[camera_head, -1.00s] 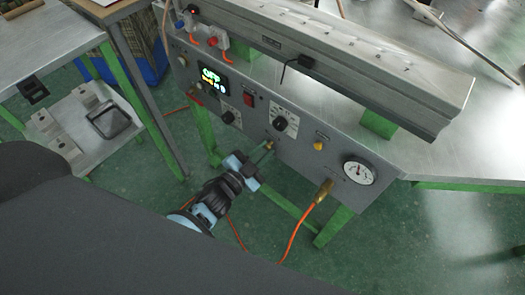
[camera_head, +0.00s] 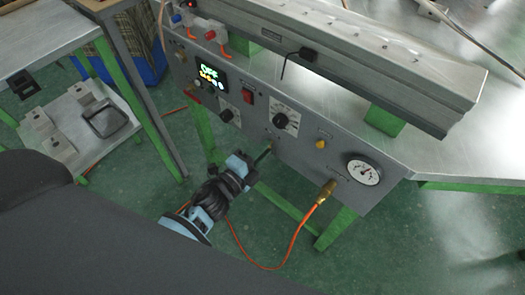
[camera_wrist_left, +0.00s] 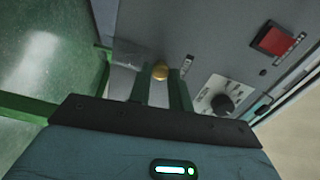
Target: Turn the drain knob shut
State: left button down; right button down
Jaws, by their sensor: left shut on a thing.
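The drain knob is a small round brass knob low on the grey front panel; it shows in the left wrist view (camera_wrist_left: 160,71) between the tips of my left gripper's two fingers. In the head view, my left gripper (camera_head: 265,152) reaches up to the panel from below, and its fingertips mostly hide the knob. The gripper is shut on the knob. How far the knob is turned cannot be read from these frames. My right gripper is in neither view.
The panel carries a black dial (camera_head: 286,121), a red switch (camera_head: 248,96), a lit display (camera_head: 211,78), a yellow knob (camera_head: 321,144) and a pressure gauge (camera_head: 363,172). An orange hose (camera_head: 301,231) hangs from a brass fitting (camera_head: 327,189) right of my gripper.

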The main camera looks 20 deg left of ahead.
pick_arm(q)
jog(key=shift+m, duration=0.5)
dwell(0.3)
jog(key=c, duration=1.3)
grip_release()
jog(key=v, duration=0.7)
jog(key=shift+s+a, duration=0.1)
jog(key=shift+s, duration=0.3)
